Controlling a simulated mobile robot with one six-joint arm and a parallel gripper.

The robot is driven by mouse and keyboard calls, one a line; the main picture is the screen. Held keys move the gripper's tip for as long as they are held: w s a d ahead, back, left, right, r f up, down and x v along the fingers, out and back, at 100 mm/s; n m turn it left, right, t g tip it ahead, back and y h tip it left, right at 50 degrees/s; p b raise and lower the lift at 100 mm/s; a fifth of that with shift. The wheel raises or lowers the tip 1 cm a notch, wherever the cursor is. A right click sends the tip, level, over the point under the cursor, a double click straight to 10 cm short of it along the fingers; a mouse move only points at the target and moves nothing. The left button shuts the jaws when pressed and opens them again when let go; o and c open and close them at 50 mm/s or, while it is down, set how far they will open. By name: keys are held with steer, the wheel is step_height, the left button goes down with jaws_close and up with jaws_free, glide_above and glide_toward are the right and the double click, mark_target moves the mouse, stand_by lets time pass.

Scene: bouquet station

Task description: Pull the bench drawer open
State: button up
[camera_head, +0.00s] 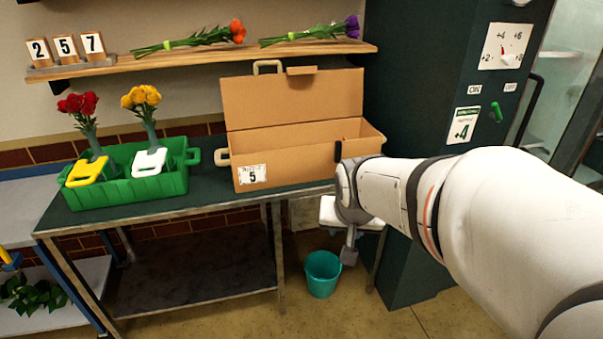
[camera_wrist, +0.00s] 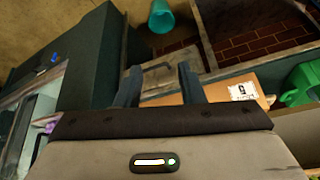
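The bench (camera_head: 90,213) has a dark green top and a metal frame. A pale, greyish panel with a thin bar on it (camera_wrist: 158,76) shows under the bench edge in the wrist view; it looks like the drawer front with its handle. In the head view a pale piece (camera_head: 306,213) shows below the bench's right end, partly hidden by my arm. My gripper (camera_wrist: 159,68) points down in front of this panel, its two fingers apart with nothing seen held. In the head view my gripper (camera_head: 349,250) hangs beside the bench's right end. Whether it touches the handle cannot be told.
An open cardboard box (camera_head: 300,172) and a green crate (camera_head: 130,196) with flowers stand on the bench. A teal bucket (camera_head: 322,275) sits on the floor close to my gripper. A dark green cabinet (camera_head: 415,100) stands at the right. A shelf (camera_head: 190,56) holds loose flowers.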

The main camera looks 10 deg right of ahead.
steer(key=w+d+f+m+t+b, duration=0.4)
steer(key=w+d+f+m+b, duration=0.15)
steer(key=w+f, duration=0.45)
steer(key=w+d+f+m+t+y+b, duration=0.1)
steer(key=w+d+f+m+t+b, duration=0.25)
steer(key=w+d+f+b, duration=0.5)
steer(key=w+d+f+m+t+b, duration=0.3)
steer(key=w+d+f+m+b, duration=0.15)
steer(key=w+f, duration=0.7)
steer(key=shift+y, duration=0.4)
steer(key=x, duration=0.2)
steer(key=b+x, duration=0.1)
steer(key=x, duration=0.1)
steer(key=b+x, duration=0.1)
steer(key=x, duration=0.2)
steer(key=shift+a+f, duration=0.1)
steer(key=shift+a, duration=0.25)
steer(key=shift+c, duration=0.2)
jaws_close()
